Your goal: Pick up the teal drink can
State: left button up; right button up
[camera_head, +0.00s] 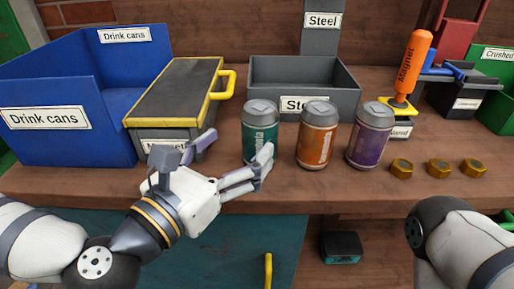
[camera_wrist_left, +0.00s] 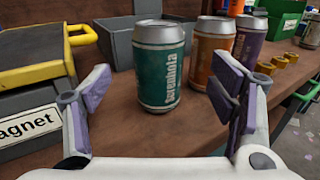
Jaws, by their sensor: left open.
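The teal drink can (camera_head: 259,126) stands upright on the wooden bench, at the left end of a row of cans. In the left wrist view the teal can (camera_wrist_left: 158,70) stands ahead, between the two fingers and a little beyond their tips. My left gripper (camera_head: 240,160) is open and empty, just in front and to the left of the can. One finger overlaps the can's lower part in the head view. My right arm shows at the lower right, but its gripper is out of view.
An orange can (camera_head: 316,138) and a purple can (camera_head: 369,138) stand right of the teal one. Behind is a grey steel bin (camera_head: 335,75). A yellow-edged black box (camera_head: 178,90) and blue drink-cans bin (camera_head: 70,145) stand left. Several brass nuts (camera_head: 438,168) lie right.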

aim_at(260, 123)
pick_arm(q)
jog(key=x, duration=0.4)
jog(key=p+x, duration=0.1)
jog(key=x, duration=0.3)
jog(key=shift+w+r, duration=0.1)
jog(key=shift+r, duration=0.1)
jog(key=c, duration=1)
